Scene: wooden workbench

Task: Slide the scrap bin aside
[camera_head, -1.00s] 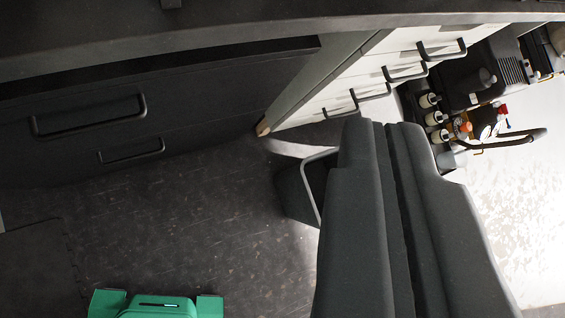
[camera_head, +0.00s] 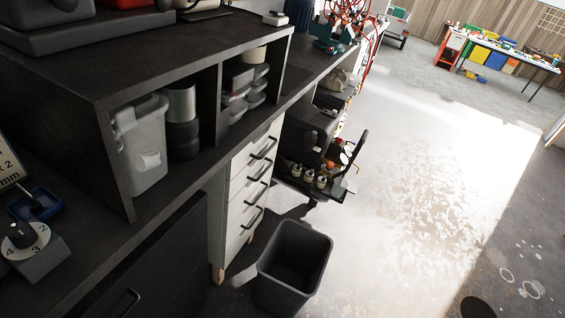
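The scrap bin appears to be the dark grey, open-topped bin (camera_head: 268,284) on the floor at the bottom centre. It stands upright in front of the white drawer unit (camera_head: 246,195), close to its near end. The inside looks dark and I see nothing in it. My gripper is not in this view, and no part of my arm shows near the bin.
A dark workbench (camera_head: 150,222) with shelves runs along the left. A low rack with bottles (camera_head: 312,180) stands beyond the bin. Bright open floor (camera_head: 410,170) lies to the right. A dark round object (camera_head: 476,307) is at the bottom right. A table with coloured bins (camera_head: 510,55) stands far back.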

